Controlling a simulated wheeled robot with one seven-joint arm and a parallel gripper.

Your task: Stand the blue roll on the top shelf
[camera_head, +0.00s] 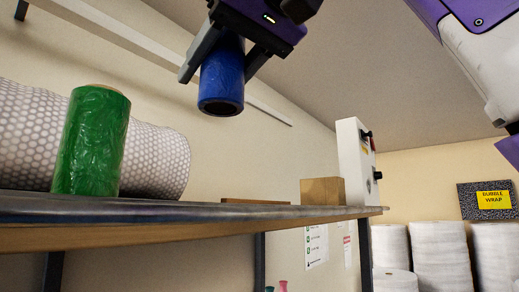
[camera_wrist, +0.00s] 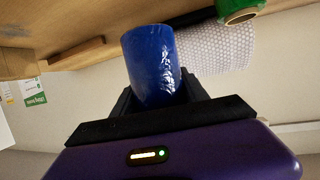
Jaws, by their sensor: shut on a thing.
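The blue roll (camera_head: 222,78) is held between the dark fingers of my gripper (camera_head: 224,62), with its open cardboard end facing down and a little toward the camera. It is in the air above the shelf (camera_head: 200,235) and appears apart from it. In the wrist view the blue roll (camera_wrist: 150,62) sits between the fingers of my gripper (camera_wrist: 155,100), in front of the shelf board (camera_wrist: 85,20). The shelf's upper surface is seen nearly edge-on in the head view, so the depth between roll and shelf is hard to tell.
A green roll (camera_head: 90,142) stands on the shelf at the left, before a large bubble-wrap roll (camera_head: 160,158). A small cardboard box (camera_head: 322,191) and a flat brown piece (camera_head: 252,202) lie toward the right. A white control box (camera_head: 352,160) stands beyond. The shelf's middle looks clear.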

